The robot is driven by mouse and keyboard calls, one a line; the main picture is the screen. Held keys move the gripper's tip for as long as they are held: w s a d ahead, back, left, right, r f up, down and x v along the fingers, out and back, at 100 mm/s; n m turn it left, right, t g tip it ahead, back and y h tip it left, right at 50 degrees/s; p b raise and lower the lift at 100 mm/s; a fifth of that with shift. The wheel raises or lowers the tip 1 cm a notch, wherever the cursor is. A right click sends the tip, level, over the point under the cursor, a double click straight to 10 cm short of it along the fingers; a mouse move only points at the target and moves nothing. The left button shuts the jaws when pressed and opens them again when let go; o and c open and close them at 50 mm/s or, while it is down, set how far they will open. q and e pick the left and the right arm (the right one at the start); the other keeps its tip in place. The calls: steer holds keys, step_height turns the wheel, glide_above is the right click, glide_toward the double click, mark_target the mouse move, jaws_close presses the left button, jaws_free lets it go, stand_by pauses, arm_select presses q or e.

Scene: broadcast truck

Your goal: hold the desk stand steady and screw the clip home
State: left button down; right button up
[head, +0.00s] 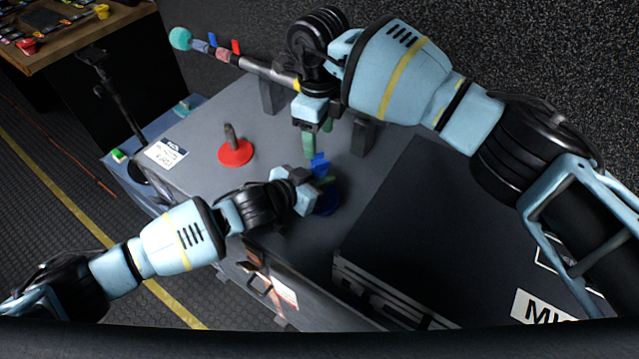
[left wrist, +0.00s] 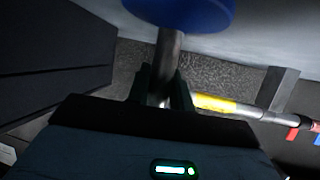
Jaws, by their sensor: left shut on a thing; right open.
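The desk stand has a round blue base (head: 329,202) on the grey top, partly hidden by my left gripper. My left gripper (head: 318,182) is shut on its grey post. In the left wrist view the metal post (left wrist: 170,52) runs between the fingers (left wrist: 163,88), with the blue base (left wrist: 185,12) at the top edge. A small blue piece, seemingly the clip (head: 320,164), shows at the post's upper end; its seating cannot be made out. My right gripper (head: 317,136) is open just above it, apart from it as far as I can tell.
A red-based stand (head: 235,153) stands to the left. A boom pole (head: 265,73) with coloured clips and a teal ball end (head: 180,38) lies across grey supports (head: 363,137) behind. A white label (head: 166,153) is at the left edge. A dark panel fills the right.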

mark_target(319, 161)
steer(key=n, duration=1.5)
steer(key=shift+n, duration=0.3)
steer(key=n, duration=0.5)
steer(key=shift+f, duration=4.05)
